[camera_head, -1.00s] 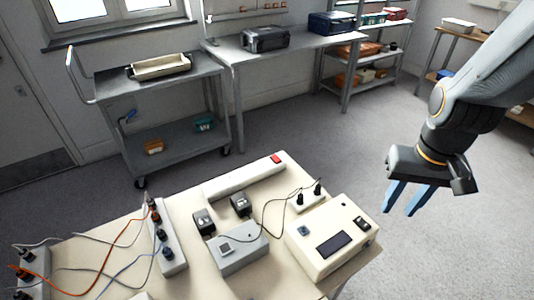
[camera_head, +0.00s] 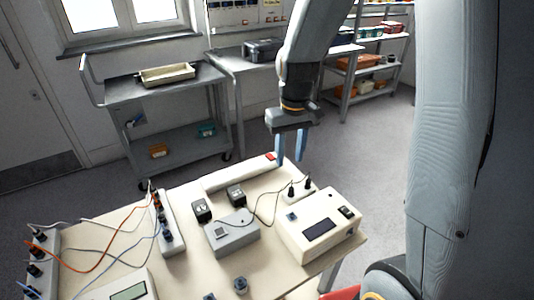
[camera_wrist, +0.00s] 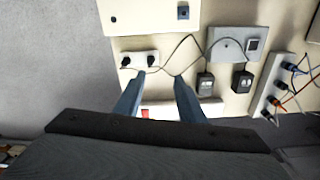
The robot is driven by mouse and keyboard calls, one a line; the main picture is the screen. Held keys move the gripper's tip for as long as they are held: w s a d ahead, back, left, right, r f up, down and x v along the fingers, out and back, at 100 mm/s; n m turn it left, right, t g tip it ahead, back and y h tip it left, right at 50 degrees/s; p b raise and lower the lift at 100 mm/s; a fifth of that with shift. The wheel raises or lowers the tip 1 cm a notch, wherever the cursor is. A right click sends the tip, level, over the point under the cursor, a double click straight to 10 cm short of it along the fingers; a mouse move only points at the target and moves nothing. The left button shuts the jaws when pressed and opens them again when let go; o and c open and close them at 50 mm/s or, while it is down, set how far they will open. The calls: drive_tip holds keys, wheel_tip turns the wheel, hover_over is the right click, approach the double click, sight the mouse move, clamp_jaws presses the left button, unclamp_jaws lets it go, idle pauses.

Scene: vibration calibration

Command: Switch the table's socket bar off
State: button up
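A long white bar (camera_head: 222,180) with a red rocker switch (camera_head: 271,156) at its right end lies along the far edge of the cream table (camera_head: 265,265). In the wrist view the bar (camera_wrist: 215,109) lies partly behind my fingers, and the red switch (camera_wrist: 145,113) shows between them. Whether the switch is lit or which way it is tipped cannot be told. My gripper (camera_head: 289,161) points down, its blue fingers parted and empty, close beside the switch end of the bar. It also shows in the wrist view (camera_wrist: 160,80); contact with the bar is not visible.
Two black adapters (camera_head: 236,195) stand just in front of the bar. A grey box (camera_head: 232,235), a cream instrument (camera_head: 320,228), a small two-plug socket (camera_head: 299,190) and loose cables crowd the table. A plugged strip (camera_head: 168,225) stands left. A grey trolley (camera_head: 165,90) is behind.

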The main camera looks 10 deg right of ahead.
sight(272, 158)
drive_tip(key=w+f, duration=0.2)
drive_tip(key=w, duration=0.4)
drive_tip(key=w+f+n, duration=0.1)
drive_tip(key=w+f, duration=0.2)
drive_tip(key=w, duration=0.4)
drive_tip(key=w+f+n, duration=0.1)
drive_tip(key=w+f, duration=0.2)
drive_tip(key=w, duration=0.4)
drive_tip(key=shift+w+d+g, duration=0.15)
drive_tip(key=shift+g, duration=0.15)
wheel_tip(272, 158, down, 7)
drive_tip(key=shift+r+p, duration=0.1)
drive_tip(key=shift+p, duration=0.9)
